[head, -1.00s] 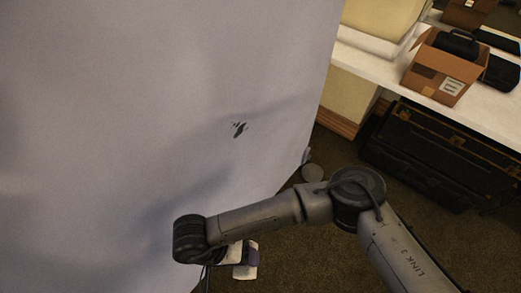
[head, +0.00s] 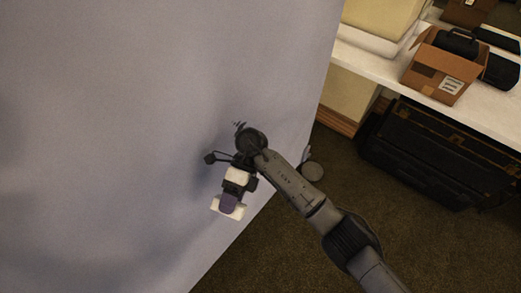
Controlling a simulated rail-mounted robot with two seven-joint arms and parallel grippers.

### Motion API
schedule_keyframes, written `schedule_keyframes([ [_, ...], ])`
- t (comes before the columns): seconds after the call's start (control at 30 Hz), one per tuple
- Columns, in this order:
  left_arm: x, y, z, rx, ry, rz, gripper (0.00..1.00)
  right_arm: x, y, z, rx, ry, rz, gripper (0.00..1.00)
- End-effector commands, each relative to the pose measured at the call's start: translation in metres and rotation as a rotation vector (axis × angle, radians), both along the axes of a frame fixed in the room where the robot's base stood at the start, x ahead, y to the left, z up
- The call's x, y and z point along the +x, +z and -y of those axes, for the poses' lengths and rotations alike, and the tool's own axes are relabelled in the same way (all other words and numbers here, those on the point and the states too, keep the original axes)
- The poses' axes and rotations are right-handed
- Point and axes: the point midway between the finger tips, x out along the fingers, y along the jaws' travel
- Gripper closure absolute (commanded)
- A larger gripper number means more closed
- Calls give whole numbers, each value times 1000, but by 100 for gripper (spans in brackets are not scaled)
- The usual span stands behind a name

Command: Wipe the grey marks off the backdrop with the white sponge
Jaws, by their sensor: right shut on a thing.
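The backdrop (head: 110,120) is a large pale grey-blue sheet filling the left and middle of the head view. A small cluster of dark grey marks (head: 238,125) shows on it just above my right wrist, which hides part of the cluster. My right gripper (head: 228,203) points down the picture, below the marks, and is shut on the white sponge (head: 238,213). The sponge's ends show on both sides of the fingers. It is over the backdrop; I cannot tell whether it touches. My left gripper is not in view.
A white table (head: 390,65) at upper right holds an open cardboard box (head: 437,75) and dark items. A black case (head: 430,160) stands beneath it. A small round grey object (head: 312,171) is beside the backdrop's right edge. Brown carpet at lower right is clear.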

Motion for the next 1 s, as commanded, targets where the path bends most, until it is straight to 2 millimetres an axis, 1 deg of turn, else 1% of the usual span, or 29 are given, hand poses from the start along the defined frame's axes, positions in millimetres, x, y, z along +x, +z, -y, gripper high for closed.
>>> schedule_keyframes([
  [0.1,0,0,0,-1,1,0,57,12,3,5,21,-155,-24,66],
  [0.27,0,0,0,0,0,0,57,26,6,12,39,-335,-43,66],
  [0.47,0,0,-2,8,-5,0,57,68,8,45,124,-861,-87,66],
  [0.6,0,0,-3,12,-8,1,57,95,8,65,224,-1221,-103,66],
  [0.7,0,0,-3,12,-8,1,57,108,8,72,304,-1426,-105,66],
  [0.83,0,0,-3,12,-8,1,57,122,15,81,416,-1633,-91,66],
  [0.9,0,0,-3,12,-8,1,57,128,19,85,476,-1708,-82,66],
  [1.0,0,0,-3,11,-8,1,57,133,23,89,552,-1769,-76,66],
])
